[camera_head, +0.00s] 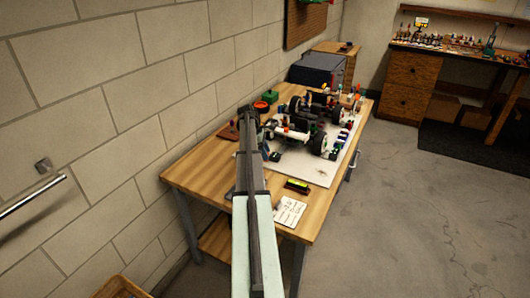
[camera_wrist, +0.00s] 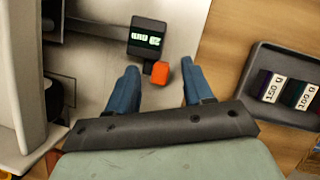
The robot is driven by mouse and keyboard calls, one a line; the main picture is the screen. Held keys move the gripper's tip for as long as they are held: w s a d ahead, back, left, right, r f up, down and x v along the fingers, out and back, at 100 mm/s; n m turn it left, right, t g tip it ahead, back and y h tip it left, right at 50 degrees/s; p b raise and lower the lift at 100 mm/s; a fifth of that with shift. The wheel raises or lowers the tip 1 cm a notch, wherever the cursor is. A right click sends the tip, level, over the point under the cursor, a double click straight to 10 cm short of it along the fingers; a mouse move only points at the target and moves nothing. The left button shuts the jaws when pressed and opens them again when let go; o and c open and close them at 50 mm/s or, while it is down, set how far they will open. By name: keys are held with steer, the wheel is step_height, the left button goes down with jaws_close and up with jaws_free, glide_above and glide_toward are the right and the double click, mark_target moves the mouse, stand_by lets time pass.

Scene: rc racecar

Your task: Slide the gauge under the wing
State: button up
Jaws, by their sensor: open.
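The gauge (camera_wrist: 147,36) is a small black block with an upside-down green and white label, lying on the pale board in the wrist view. An orange knob (camera_wrist: 161,73) is on its near side. My gripper (camera_wrist: 160,68) is open, with its two blue fingers on either side of the knob and a gap to each. The racecar (camera_head: 318,122) stands on the pale board (camera_head: 316,172) in the head view. A pale grey part (camera_wrist: 25,75), possibly of the car, fills the left of the wrist view. I cannot pick out the wing clearly.
A dark tray (camera_wrist: 250,104) with weights marked 150 g and 100 g lies right of the gripper on the wooden table (camera_head: 197,177). A yellow and black item (camera_head: 297,186) and a paper note (camera_head: 289,211) lie near the front edge. A block wall runs along the left.

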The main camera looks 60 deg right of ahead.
jaws_close()
stand_by(0.5)
